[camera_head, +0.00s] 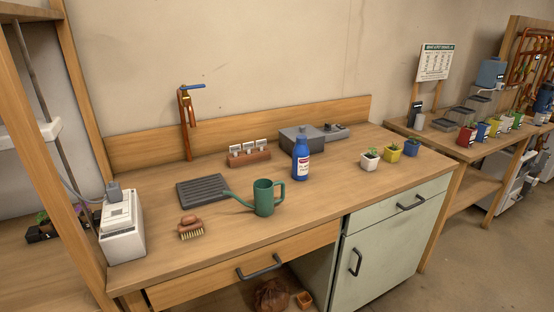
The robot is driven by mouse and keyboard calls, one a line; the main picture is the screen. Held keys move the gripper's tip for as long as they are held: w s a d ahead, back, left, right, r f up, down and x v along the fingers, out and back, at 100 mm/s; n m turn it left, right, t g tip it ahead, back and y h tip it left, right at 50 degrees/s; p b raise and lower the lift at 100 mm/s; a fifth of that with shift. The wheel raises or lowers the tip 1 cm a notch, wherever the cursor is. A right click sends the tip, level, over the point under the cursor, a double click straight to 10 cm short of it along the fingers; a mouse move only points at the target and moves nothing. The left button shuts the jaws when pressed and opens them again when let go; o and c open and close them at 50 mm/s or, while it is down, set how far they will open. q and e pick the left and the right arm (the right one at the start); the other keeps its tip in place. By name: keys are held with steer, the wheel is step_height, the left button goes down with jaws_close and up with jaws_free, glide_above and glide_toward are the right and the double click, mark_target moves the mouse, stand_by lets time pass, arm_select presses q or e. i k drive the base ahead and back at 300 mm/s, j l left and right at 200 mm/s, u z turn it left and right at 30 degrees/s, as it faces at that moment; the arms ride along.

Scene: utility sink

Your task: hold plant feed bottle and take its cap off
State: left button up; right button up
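The plant feed bottle (301,163) is blue with a white and red label. It stands upright on the wooden counter (330,201), right of the green watering can. Its cap (302,138) is on top of the neck and looks blue like the body. Neither of my grippers shows in the head view, and nothing touches the bottle.
A green watering can (265,197) stands close to the bottle's left. A grey box (301,138) is behind it. Small potted plants (391,152) stand to the right. A brush (191,229) and a dark drain mat (203,188) lie left. The counter's front right is clear.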

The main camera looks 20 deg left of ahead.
mark_target(300, 152)
steer(key=i+l+u, duration=0.45)
steer(key=l+u, duration=0.25)
